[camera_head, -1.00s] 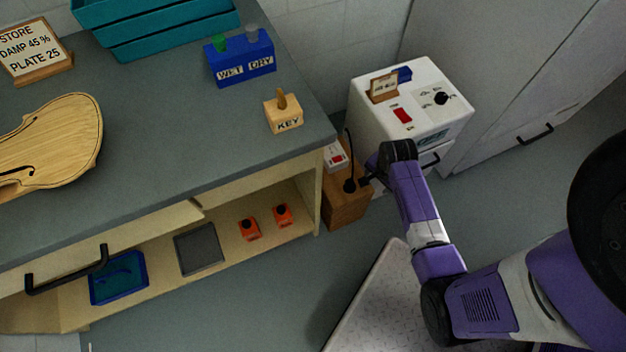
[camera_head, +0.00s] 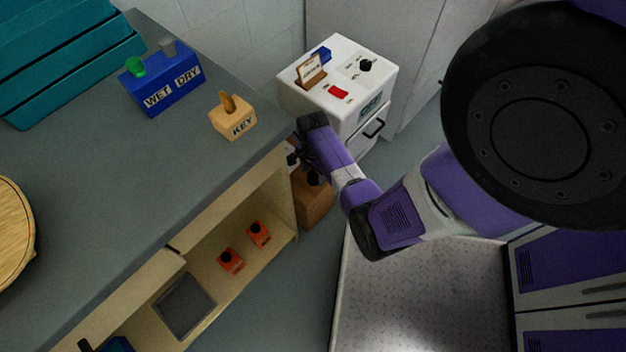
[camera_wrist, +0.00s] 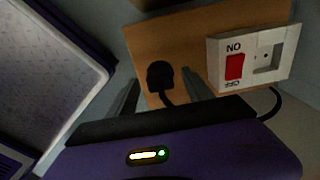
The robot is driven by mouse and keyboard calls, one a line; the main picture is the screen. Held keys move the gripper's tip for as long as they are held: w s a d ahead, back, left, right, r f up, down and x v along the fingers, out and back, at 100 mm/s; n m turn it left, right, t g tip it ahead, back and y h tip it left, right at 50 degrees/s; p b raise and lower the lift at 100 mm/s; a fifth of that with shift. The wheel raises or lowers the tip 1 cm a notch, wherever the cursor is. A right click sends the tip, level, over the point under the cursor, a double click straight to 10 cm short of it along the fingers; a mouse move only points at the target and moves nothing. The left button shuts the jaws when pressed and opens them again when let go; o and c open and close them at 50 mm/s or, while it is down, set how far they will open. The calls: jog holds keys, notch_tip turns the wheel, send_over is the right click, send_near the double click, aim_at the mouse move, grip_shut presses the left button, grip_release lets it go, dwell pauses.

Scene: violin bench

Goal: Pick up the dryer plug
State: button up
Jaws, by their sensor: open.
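The black dryer plug (camera_wrist: 160,75) sits on top of a wooden block (camera_wrist: 205,32), with its black cord running down from it in the wrist view. My gripper (camera_wrist: 161,92) is open and empty. Its two fingers show on either side of the plug and cord in that view; I see no contact. In the head view, a small black shape that looks like the plug (camera_head: 314,178) shows at the wooden block (camera_head: 313,204). My gripper (camera_head: 298,160) is beside it there, with its fingers mostly hidden by my wrist.
A white socket plate (camera_wrist: 255,58) with a red switch and an empty outlet is right of the plug. The white dryer cabinet (camera_head: 340,85) stands behind. The bench (camera_head: 150,190), with a KEY block (camera_head: 232,118) near its corner, is close on the left.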

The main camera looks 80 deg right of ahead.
aim_at(314, 174)
jog(key=shift+f, duration=0.55)
grip_shut()
notch_tip(314, 174, up, 20)
jog(key=p, duration=0.6)
